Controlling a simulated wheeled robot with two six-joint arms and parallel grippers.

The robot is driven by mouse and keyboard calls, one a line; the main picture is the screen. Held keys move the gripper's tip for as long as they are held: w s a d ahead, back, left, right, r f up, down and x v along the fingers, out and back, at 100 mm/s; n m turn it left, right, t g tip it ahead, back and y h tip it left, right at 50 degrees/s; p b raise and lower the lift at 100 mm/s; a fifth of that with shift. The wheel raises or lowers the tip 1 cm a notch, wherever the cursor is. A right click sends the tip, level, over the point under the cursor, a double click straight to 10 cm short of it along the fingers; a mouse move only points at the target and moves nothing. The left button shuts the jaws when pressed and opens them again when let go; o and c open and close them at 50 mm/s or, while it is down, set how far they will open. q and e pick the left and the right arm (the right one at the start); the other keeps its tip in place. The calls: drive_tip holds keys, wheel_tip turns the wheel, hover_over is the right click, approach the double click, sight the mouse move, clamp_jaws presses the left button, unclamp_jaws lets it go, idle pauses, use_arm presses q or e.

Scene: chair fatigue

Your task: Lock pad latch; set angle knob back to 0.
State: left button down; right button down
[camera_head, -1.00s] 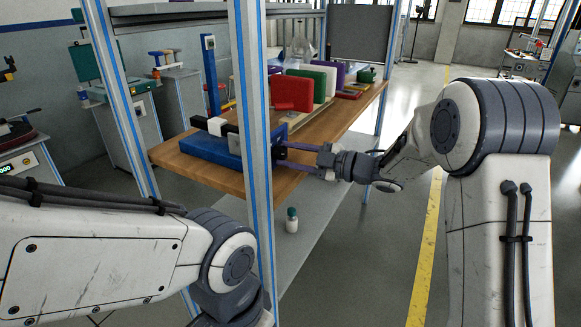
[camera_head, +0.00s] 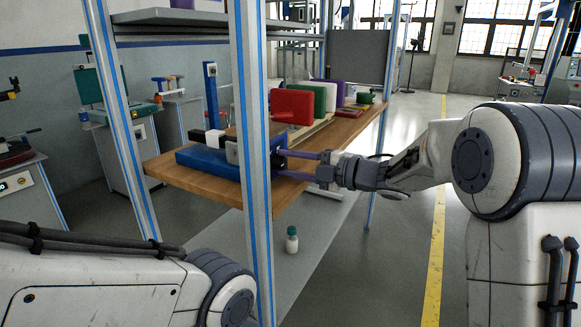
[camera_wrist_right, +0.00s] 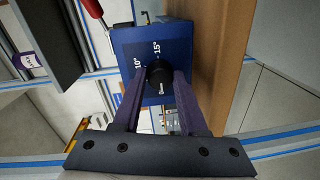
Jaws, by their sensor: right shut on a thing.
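A blue block-shaped fixture (camera_head: 205,158) sits on the wooden tabletop, partly hidden by a frame post. Its end face (camera_wrist_right: 124,42) carries the marks 10° and 15° in the right wrist view. A round black knob (camera_wrist_right: 159,73) projects from that face. My right gripper (camera_head: 284,164) reaches in from the right. In the right wrist view its purple fingers close on the knob from both sides, and the knob's pointer direction is unclear. I cannot make out a pad latch for sure. My left arm shows at lower left; its gripper is outside the view.
A metal post (camera_head: 250,120) with blue stripes stands in front of the table (camera_head: 195,187). A red pad (camera_head: 292,106) and other coloured pads stand behind the fixture. A small bottle (camera_head: 292,240) stands below. In the right wrist view, a red handle (camera_wrist_right: 93,9) is near the fixture.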

drive_tip(key=shift+f, duration=0.1)
drive_tip(key=shift+c, duration=2.2)
unclamp_jaws()
drive_tip(key=v, duration=1)
drive_tip(key=shift+d+p, duration=0.25)
drive_tip(key=shift+p, duration=0.2)
drive_tip(key=shift+s, duration=0.15)
